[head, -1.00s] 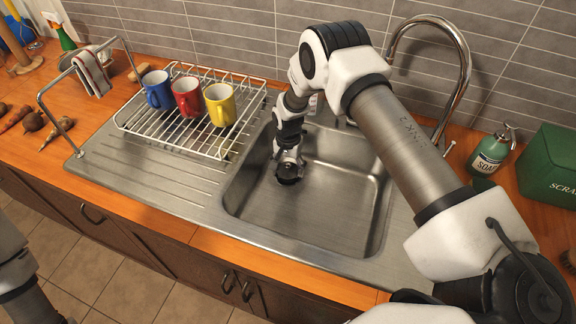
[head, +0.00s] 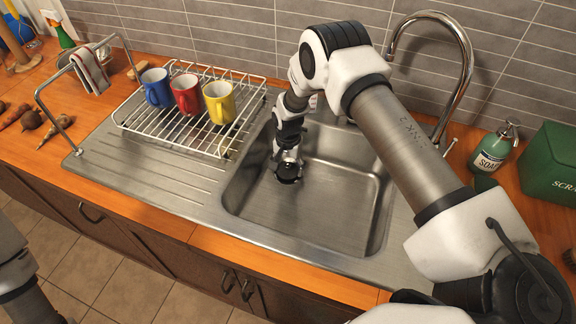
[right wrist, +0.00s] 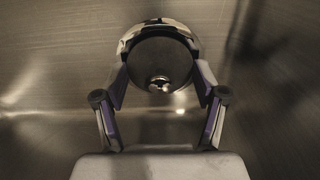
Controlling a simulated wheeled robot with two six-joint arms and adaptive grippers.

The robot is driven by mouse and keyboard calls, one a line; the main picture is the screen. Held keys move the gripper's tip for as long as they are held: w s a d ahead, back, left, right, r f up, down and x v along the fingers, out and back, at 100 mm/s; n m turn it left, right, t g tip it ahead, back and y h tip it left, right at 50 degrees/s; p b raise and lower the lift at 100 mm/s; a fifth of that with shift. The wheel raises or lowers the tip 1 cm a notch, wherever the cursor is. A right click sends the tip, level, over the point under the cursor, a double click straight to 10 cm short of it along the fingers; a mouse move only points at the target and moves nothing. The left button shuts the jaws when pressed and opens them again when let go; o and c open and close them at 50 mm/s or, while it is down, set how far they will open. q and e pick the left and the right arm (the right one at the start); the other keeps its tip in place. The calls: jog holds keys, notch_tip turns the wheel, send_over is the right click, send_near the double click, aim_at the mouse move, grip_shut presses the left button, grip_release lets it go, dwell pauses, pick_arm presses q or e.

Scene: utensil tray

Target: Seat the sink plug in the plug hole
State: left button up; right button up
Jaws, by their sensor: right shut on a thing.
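My left gripper is out of view.
The steel basin (head: 330,210) is otherwise empty. A wire rack (head: 190,140) with blue, red and yellow mugs stands on the drainer at left. The tap (head: 465,70) arches behind my right arm. A soap bottle (head: 492,152) and green box (head: 550,165) stand at right.

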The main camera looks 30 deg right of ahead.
jog(key=shift+f+b, duration=0.35)
jog(key=shift+f, duration=0.1)
dwell(0.6)
jog(key=o, duration=1.3)
jog(key=shift+r+p, duration=1.75)
jog(key=shift+r, duration=0.85)
